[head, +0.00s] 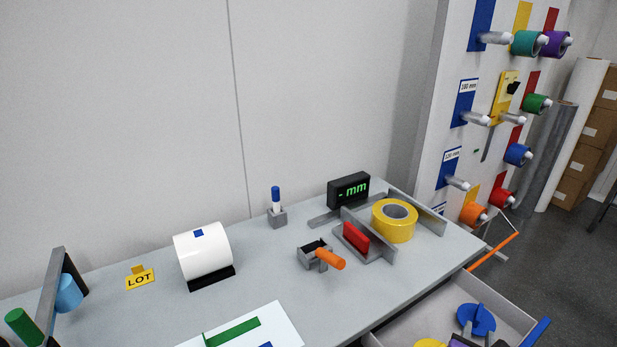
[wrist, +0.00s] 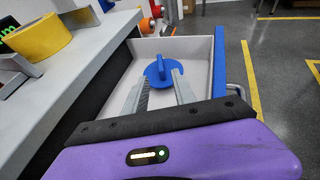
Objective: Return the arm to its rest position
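My gripper (wrist: 160,80) is open, its two grey fingers apart with nothing between them that I can see held. It is over the open drawer, and it shows at the bottom edge in the head view (head: 480,330). A blue disc with a raised grip (wrist: 159,68) lies in the drawer just past the fingertips; it also shows in the head view (head: 476,317). I cannot tell the exact gap between fingers and disc. Most of my arm is out of view.
The open drawer (head: 520,305) juts out below the grey bench (head: 130,315). On the bench are a yellow tape roll (head: 381,226), a black display (head: 337,201) and a white cylinder (head: 200,262). A pegboard with rolls (head: 425,155) stands at right. Open floor lies right of the drawer.

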